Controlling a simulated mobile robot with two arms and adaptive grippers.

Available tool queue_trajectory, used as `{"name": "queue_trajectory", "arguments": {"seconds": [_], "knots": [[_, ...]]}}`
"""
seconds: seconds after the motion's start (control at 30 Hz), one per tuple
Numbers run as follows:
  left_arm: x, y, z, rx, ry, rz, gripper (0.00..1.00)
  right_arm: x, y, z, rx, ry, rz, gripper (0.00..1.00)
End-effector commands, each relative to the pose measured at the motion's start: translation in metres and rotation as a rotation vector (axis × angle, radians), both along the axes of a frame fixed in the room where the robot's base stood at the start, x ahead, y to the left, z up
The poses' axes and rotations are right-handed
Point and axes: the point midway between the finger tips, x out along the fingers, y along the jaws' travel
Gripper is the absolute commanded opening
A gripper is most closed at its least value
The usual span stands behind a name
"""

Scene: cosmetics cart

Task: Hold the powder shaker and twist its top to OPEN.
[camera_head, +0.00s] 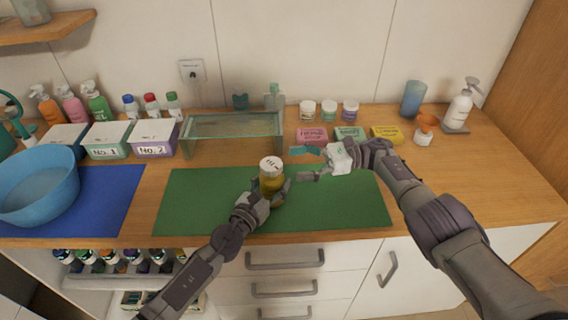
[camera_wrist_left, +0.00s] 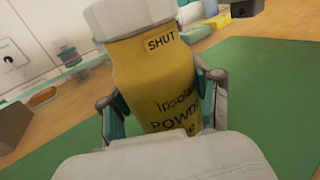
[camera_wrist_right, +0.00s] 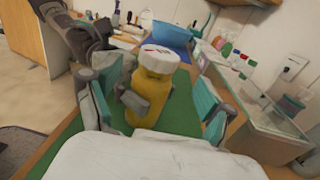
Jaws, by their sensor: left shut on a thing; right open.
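The powder shaker is a yellow bottle (camera_head: 271,184) with a white top (camera_head: 271,163). It stands upright over the green mat (camera_head: 340,205); I cannot tell whether its base touches the mat. My left gripper (camera_head: 272,190) is shut around the yellow body. The left wrist view shows the body (camera_wrist_left: 155,80) between the fingers, with a "SHUT" label below the white top (camera_wrist_left: 130,15). My right gripper (camera_head: 308,163) is open and empty, to the right of the shaker. In the right wrist view the shaker (camera_wrist_right: 150,95) shows between and beyond the open fingers, its top (camera_wrist_right: 158,58) uncovered.
Pink (camera_head: 312,136), green and yellow soap boxes lie behind my right gripper. A blue bowl (camera_head: 38,185) sits on a blue mat at the left. The mat's left part is clear.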

Motion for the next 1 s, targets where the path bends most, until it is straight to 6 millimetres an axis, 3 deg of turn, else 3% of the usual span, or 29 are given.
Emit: {"name": "queue_trajectory", "arguments": {"seconds": [0.17, 0.53, 0.83, 1.0], "knots": [[0.000, 0.000, 0.000, 0.000, 0.000, 0.000, 0.26, 0.001, -0.010, 0.000, 0.000, -0.001, -0.001, 0.82], [0.000, 0.000, 0.000, 0.000, 0.000, 0.000, 0.26, 0.001, -0.009, -0.005, -0.009, 0.003, -0.013, 0.82], [0.000, 0.000, 0.000, 0.000, 0.000, 0.000, 0.26, 0.000, -0.007, -0.050, -0.111, 0.030, -0.195, 0.82], [0.000, 0.000, 0.000, 0.001, 0.001, 0.000, 0.26, -0.008, -0.009, -0.064, -0.151, 0.035, -0.351, 0.82]]}}
